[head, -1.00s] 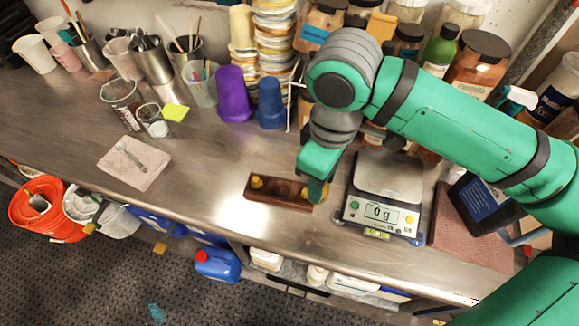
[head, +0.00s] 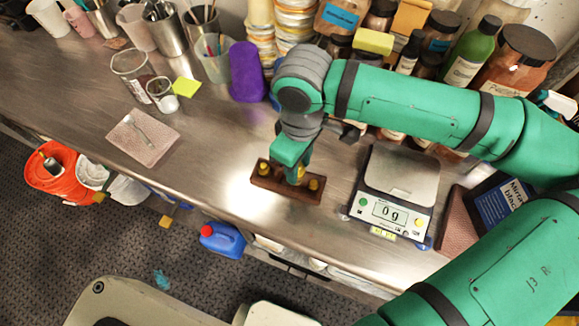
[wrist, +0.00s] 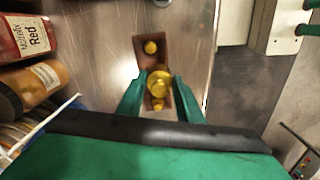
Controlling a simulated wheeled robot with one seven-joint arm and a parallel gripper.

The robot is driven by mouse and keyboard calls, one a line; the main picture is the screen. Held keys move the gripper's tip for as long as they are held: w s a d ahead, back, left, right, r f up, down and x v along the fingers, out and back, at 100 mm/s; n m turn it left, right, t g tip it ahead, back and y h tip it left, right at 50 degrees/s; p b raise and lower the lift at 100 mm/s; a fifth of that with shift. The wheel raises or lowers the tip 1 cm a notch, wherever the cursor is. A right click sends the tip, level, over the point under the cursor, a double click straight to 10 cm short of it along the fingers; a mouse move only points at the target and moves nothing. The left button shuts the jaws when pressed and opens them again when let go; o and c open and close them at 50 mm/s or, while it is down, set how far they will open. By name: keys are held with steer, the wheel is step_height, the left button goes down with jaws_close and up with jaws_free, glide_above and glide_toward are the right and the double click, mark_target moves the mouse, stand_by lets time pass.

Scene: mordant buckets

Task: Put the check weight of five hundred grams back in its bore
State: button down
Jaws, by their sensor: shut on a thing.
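A dark reddish-brown wooden block (head: 283,188) lies on the steel bench. A brass weight (head: 264,168) stands at its left end and another (head: 314,184) at its right end. My gripper (head: 297,176) is at the block, between those two. In the wrist view, the fingers of my gripper (wrist: 159,86) are shut on a larger brass weight (wrist: 158,81), over the middle part of the block (wrist: 151,63). The smaller weights show above it (wrist: 151,47) and below it (wrist: 158,104). Whether the held weight's base is inside a bore is hidden.
A scale (head: 389,211) reading 0 g stands just right of the block. A purple cup (head: 246,72) and jars line the back. The bench between cloth and block is clear.

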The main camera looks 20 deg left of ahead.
steer(key=a+f, duration=0.1)
steer(key=w+a+f, duration=0.1)
steer(key=shift+w+f, duration=0.1)
steer(key=shift+f, duration=0.3)
steer(key=f, duration=0.3)
steer(key=shift+w+a, duration=0.15)
steer(key=shift+a, duration=0.2)
steer(key=shift+f, duration=0.5)
steer(key=c, duration=1.3)
jaws_free()
steer(key=shift+o, duration=0.2)
steer(key=shift+r, duration=0.1)
